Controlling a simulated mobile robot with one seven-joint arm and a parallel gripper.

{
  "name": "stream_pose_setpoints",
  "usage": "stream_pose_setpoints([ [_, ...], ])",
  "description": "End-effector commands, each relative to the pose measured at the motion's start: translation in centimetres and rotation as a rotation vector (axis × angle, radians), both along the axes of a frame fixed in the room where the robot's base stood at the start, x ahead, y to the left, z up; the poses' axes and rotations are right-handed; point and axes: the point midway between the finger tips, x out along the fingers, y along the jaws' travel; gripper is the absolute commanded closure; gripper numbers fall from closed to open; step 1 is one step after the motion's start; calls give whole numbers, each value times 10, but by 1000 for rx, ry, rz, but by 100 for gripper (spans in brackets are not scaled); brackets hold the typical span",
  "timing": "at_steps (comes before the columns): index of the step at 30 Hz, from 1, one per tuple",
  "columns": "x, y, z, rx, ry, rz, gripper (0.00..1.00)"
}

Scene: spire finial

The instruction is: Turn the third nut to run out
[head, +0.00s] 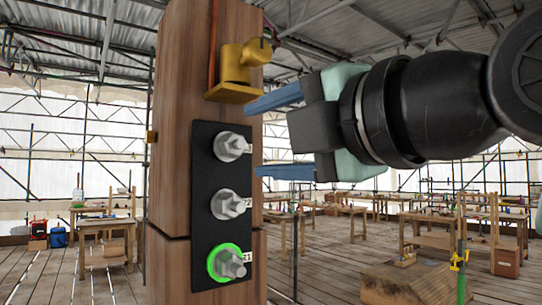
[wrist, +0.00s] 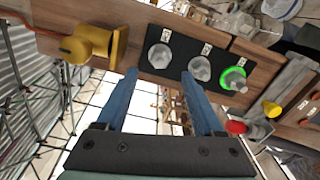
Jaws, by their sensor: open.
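A black plate (head: 202,265) on a wooden post carries three grey hex nuts in a column. The top nut (head: 231,146), the middle nut (head: 227,204) and the bottom nut (head: 230,265) each have a small white label. The bottom label seems to end in 1 and the middle one in 2; the top one is unclear. A bright green ring surrounds the bottom nut. My gripper (head: 256,139) is open and empty, right of the top nut. In the wrist view the top nut (wrist: 160,55) appears beyond and between the fingertips (wrist: 160,74), apart from them.
A yellow fitting (head: 240,70) is fixed to the post just above the plate, close to my upper finger. A red pipe or cable runs up from it. Workbenches (head: 435,235) stand on the plank floor behind.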

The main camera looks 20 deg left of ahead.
Motion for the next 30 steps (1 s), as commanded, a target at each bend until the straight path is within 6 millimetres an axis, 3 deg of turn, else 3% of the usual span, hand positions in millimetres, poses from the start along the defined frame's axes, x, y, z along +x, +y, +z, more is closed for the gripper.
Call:
stream_pose_setpoints([
  [3, -16, -21, -3, 0, -1, -2, 31],
  [10, -35, -45, -1, -1, 1, 0, 31],
  [30, -38, -49, -1, 7, 5, -2, 31],
])
